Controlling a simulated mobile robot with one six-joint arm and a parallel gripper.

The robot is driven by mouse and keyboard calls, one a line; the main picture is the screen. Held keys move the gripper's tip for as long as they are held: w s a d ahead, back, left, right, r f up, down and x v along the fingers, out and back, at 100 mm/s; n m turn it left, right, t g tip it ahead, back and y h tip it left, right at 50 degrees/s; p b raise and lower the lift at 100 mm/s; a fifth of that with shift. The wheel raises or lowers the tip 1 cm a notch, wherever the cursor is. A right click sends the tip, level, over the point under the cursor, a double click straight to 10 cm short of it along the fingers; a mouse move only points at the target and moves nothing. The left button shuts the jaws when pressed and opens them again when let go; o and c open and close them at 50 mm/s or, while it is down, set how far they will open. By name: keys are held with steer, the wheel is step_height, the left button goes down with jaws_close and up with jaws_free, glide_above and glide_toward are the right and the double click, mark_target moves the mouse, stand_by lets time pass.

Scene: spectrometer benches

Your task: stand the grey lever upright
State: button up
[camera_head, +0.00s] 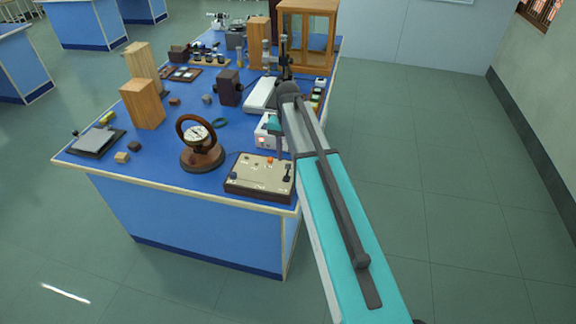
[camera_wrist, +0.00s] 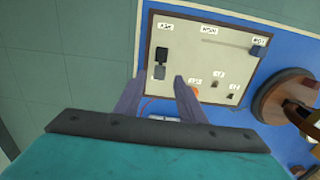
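The control box (camera_head: 248,184) has a cream top and a brown rim and lies near the bench's front corner; it also shows in the wrist view (camera_wrist: 183,50). The grey lever (camera_wrist: 159,72) is at the box's left part in the wrist view, with a black part just above it. In the head view the lever (camera_head: 288,174) is a small dark shape at the box's right end; its exact tilt is unclear. My gripper (camera_wrist: 158,84) is open, its two fingers apart, with the lever just beyond and between the tips. No contact shows.
An orange knob (camera_wrist: 196,90), small switches (camera_wrist: 219,80) and a slider knob (camera_wrist: 257,50) share the panel. A round dial instrument (camera_head: 202,154) stands beside the box. A white device (camera_head: 268,135) sits behind. Floor to the right is clear.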

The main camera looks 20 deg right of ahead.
mark_target(288, 166)
steer(key=shift+f+b, duration=0.7)
steer(key=shift+f, duration=1)
steer(key=shift+c, duration=0.4)
jaws_close()
steer(key=shift+s, duration=0.15)
steer(key=shift+s+a+t+b, duration=0.1)
steer(key=shift+s+t+b, duration=0.2)
steer(key=shift+b, duration=0.35)
steer(key=shift+s+a+r+t+h+b, duration=0.1)
steer(key=shift+s+a+t+h+b, duration=0.15)
steer(key=shift+s+t+h+b, duration=0.6)
steer(key=shift+a+f+t+h+b, duration=0.1)
steer(key=shift+a+t+b, duration=0.3)
steer(key=shift+b, duration=0.9)
steer(key=shift+s+a+r+t+h+b, duration=0.1)
steer(key=shift+s+t+h+b, duration=0.35)
steer(key=shift+t+b, duration=0.55)
steer(key=shift+w, duration=0.1)
